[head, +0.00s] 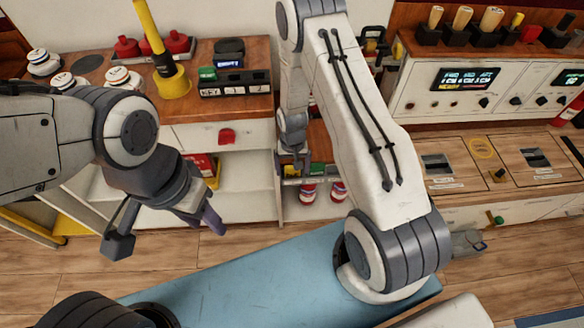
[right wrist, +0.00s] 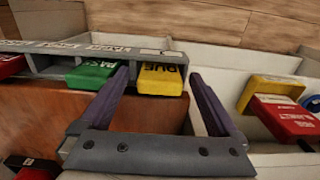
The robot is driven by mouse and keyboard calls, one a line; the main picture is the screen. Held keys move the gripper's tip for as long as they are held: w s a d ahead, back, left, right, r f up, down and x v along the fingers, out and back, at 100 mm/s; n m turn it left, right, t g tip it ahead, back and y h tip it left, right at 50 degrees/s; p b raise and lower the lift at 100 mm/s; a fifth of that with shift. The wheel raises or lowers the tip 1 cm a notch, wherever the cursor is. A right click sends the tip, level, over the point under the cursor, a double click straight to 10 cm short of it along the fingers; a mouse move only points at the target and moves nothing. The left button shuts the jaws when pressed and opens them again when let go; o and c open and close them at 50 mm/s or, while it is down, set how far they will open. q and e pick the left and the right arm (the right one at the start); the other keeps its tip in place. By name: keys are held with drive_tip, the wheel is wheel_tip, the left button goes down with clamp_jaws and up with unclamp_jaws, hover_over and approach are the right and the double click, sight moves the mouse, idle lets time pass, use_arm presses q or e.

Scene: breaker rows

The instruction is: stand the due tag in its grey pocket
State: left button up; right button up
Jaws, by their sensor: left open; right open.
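The yellow due tag (right wrist: 161,79), its lettering upside down, lies at a grey rack (right wrist: 60,71) in the right wrist view. A green tag (right wrist: 92,76) lies to its left at the same rack. My right gripper (right wrist: 158,76) is open, with one dark finger on each side of the due tag; I cannot tell whether they touch it. In the head view my right gripper (head: 297,165) is small and partly hidden at the low shelf. My left gripper (head: 165,230) is open and empty above the floor. I cannot tell which grey pocket is the tag's.
Red and yellow pieces (right wrist: 283,115) lie in a pale bin at the right of the right wrist view. The head view shows a wooden counter (head: 195,112) with a yellow lamp-like stand (head: 173,83) and a dark labelled holder (head: 235,82). Floor shows between counter and my base.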

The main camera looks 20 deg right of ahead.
wheel_tip(320, 180, up, 10)
drive_tip(key=shift+r+p, duration=0.25)
drive_tip(key=shift+p, duration=0.05)
idle(0.6)
